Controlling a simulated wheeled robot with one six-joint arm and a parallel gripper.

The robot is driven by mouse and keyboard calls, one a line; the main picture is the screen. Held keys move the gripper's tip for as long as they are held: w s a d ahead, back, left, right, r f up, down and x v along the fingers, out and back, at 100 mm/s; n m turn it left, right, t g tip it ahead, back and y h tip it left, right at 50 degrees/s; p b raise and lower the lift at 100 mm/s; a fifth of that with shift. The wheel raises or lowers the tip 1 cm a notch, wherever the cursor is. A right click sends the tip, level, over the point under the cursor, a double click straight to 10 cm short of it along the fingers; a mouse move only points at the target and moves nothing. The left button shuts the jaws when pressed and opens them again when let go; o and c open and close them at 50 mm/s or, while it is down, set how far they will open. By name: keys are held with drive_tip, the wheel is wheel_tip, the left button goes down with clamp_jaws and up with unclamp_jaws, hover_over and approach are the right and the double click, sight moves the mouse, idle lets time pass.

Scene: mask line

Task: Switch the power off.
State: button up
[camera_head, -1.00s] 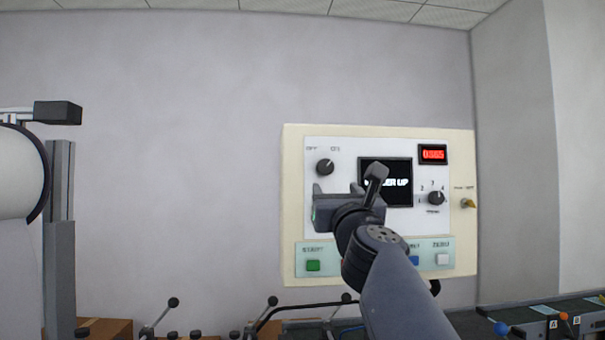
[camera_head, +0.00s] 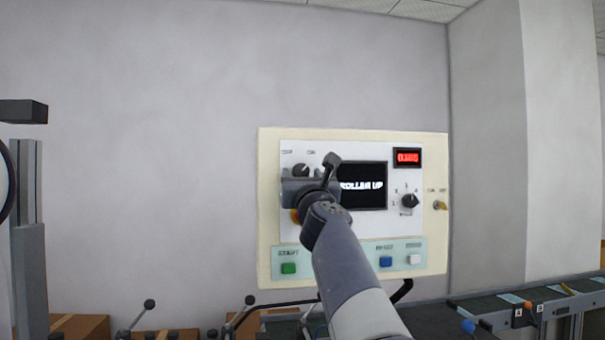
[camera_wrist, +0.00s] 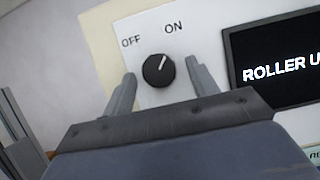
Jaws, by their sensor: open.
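The black round power knob (camera_wrist: 159,70) is on the white panel, with OFF printed at its upper left and ON at its upper right. Its white pointer mark leans up and right, toward ON. The knob also shows in the head view (camera_head: 301,169), partly covered by my gripper. My gripper (camera_wrist: 160,72) is open, one finger to the left of the knob and one to the right. I cannot tell whether the fingers reach around the knob or stop short of it. No finger visibly touches it.
A black screen (camera_head: 362,185) reading ROLLER UP is right of the knob. A second knob (camera_head: 409,201), a red display (camera_head: 407,158) and a yellowish key-like switch (camera_head: 439,205) are farther right. Green (camera_head: 288,268) and blue (camera_head: 385,262) buttons are below.

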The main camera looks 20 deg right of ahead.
drive_tip(key=shift+c, duration=0.6)
drive_tip(key=c, duration=0.9)
drive_tip(key=shift+n, duration=0.5)
drive_tip(key=n+y, duration=0.2)
drive_tip(key=n, duration=0.1)
drive_tip(key=n+y+p, duration=0.1)
drive_tip(key=n, duration=0.1)
drive_tip(key=shift+d+r, duration=0.1)
drive_tip(key=shift+d, duration=0.15)
drive_tip(key=n+y, duration=0.1)
drive_tip(key=n, duration=0.1)
drive_tip(key=n+y+p, duration=0.1)
drive_tip(key=n, duration=0.2)
drive_tip(key=shift+s+d+r+g, duration=0.1)
drive_tip(key=shift+d+g, duration=0.05)
drive_tip(key=shift+g, duration=0.15)
drive_tip(key=n, duration=0.2)
drive_tip(key=n+g+y+p, duration=0.1)
drive_tip(key=n, duration=0.1)
drive_tip(key=n+y+p, duration=0.1)
drive_tip(key=shift+d+r+n+g, duration=0.1)
drive_tip(key=shift+r+n+g, duration=0.2)
drive_tip(key=shift+n, duration=0.1)
drive_tip(key=shift+n+g+y+p, duration=0.45)
drive_tip(key=shift+n+g, duration=0.25)
drive_tip(key=shift+n, duration=1.2)
